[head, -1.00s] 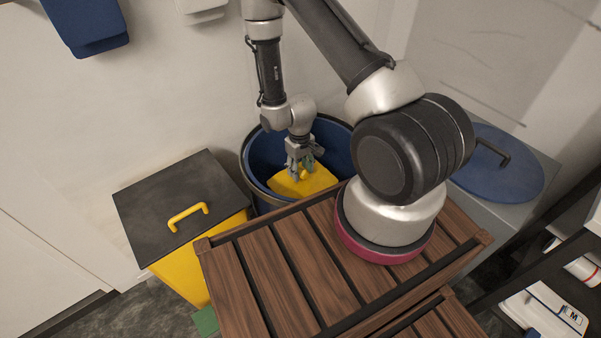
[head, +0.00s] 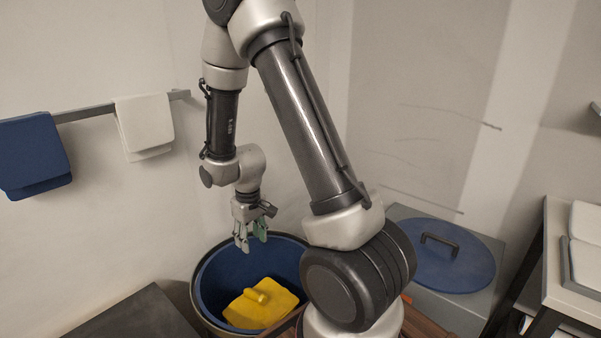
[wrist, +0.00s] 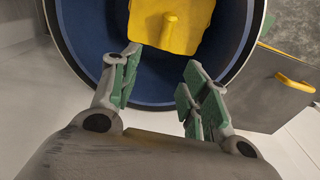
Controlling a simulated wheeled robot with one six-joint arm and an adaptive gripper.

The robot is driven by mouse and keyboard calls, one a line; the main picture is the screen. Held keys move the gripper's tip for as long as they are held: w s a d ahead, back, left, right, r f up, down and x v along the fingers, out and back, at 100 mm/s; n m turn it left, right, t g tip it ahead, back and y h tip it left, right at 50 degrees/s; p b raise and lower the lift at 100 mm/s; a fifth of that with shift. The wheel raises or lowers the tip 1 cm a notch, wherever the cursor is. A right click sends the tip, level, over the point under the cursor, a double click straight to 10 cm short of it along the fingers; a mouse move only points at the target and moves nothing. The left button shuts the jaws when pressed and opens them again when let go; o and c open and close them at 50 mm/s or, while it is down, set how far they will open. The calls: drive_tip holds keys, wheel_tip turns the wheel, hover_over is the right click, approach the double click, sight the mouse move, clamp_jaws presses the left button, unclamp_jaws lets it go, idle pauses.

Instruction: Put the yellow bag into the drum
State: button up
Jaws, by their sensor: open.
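The yellow bag (head: 262,304) lies inside the blue-lined drum (head: 216,264), with its raised grip on top. It also shows in the wrist view (wrist: 172,22), beyond my fingertips. The drum's blue inside and rim (wrist: 72,40) surround it there. My gripper (head: 251,238) is open and empty above the drum's back rim, apart from the bag. In the wrist view my green-padded fingers (wrist: 158,90) are spread with nothing between them. My arm and the wooden slats hide the drum's right and front parts.
A dark-lidded bin (head: 135,318) stands left of the drum. A grey box with a round blue lid (head: 440,262) stands to the right. A rail with a blue cloth (head: 35,152) and a white cloth (head: 146,125) is on the wall. A shelf (head: 560,240) stands at far right.

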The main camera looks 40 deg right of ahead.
drive_tip(key=s+d+r+t, duration=0.1)
drive_tip(key=s+r, duration=0.2)
drive_tip(key=r, duration=0.5)
drive_tip(key=s+d+r+m+t, duration=0.1)
drive_tip(key=s+r, duration=0.3)
drive_tip(key=r, duration=0.4)
drive_tip(key=s+d+r+t, duration=0.1)
drive_tip(key=s+r, duration=0.2)
drive_tip(key=r, duration=0.5)
drive_tip(key=s+r, duration=0.5)
drive_tip(key=s, duration=0.5)
drive_tip(key=shift+d+m+t, duration=0.25)
drive_tip(key=shift+m+t, duration=0.05)
drive_tip(key=shift+m, duration=0.1)
drive_tip(key=shift+w, duration=0.1)
